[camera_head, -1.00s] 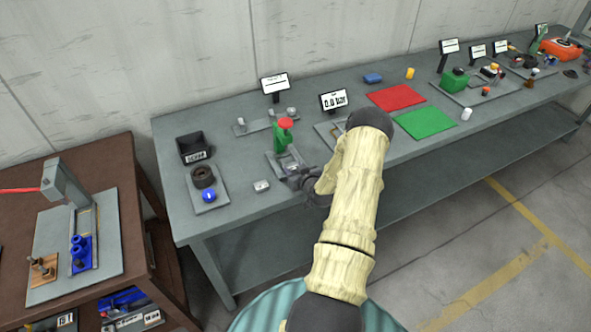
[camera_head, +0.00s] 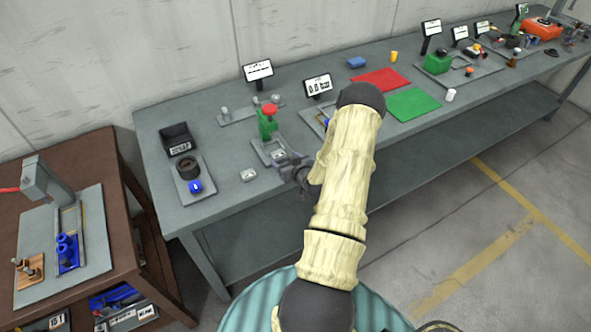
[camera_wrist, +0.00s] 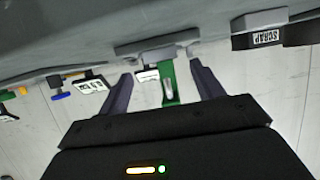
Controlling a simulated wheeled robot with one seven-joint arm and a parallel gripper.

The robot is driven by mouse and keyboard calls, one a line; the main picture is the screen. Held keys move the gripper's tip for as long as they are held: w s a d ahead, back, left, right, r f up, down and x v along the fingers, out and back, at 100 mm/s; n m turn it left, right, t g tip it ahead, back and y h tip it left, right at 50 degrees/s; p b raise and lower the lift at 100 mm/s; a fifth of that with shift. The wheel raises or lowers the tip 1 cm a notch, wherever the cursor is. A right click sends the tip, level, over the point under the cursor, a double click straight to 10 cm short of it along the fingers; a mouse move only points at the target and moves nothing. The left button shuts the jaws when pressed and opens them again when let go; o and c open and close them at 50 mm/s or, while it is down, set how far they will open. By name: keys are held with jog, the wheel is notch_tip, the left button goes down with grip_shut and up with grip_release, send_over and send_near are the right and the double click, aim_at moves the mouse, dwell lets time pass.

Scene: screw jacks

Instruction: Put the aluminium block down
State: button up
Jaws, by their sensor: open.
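A small pale metal block (camera_head: 248,174), which looks like the aluminium block, lies flat on the grey bench top near its front edge. My gripper (camera_head: 285,162) is to its right and apart from it, low over the bench beside the base plate of the green screw jack (camera_head: 267,126) with a red top. In the wrist view my gripper (camera_wrist: 160,73) has its two dark fingers spread wide, with nothing held between them. The green jack (camera_wrist: 170,94) shows beyond, between the fingers. My arm hides part of the bench right of the gripper.
A black scrap bin (camera_head: 177,139) and a plate with a dark ring and a blue button (camera_head: 195,186) stand left of the block. A pressure display (camera_head: 319,86) stands behind my arm. Red (camera_head: 381,79) and green (camera_head: 412,103) mats lie farther right.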

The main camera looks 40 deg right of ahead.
jog(key=b+v, duration=0.1)
jog(key=v, duration=0.7)
jog(key=shift+b, duration=0.4)
jog(key=shift+s, duration=0.1)
jog(key=w+a+r+n+g+y, duration=0.1)
jog(key=a+r+g, duration=0.25)
jog(key=a, duration=0.35)
jog(key=w+a+r+n+g+y, duration=0.1)
jog(key=w+a+r+n+g, duration=0.1)
jog(key=a+r, duration=0.45)
jog(key=s+a+r+g, duration=0.2)
jog(key=s+a+r, duration=0.1)
jog(key=s+a, duration=0.3)
jog(key=s+a+r+g+y, duration=0.1)
jog(key=s+a+r+g, duration=0.2)
jog(key=s+a, duration=0.3)
jog(key=a+r, duration=0.1)
jog(key=a, duration=0.4)
jog(key=shift+s+a, duration=0.2)
jog(key=shift+a, duration=0.05)
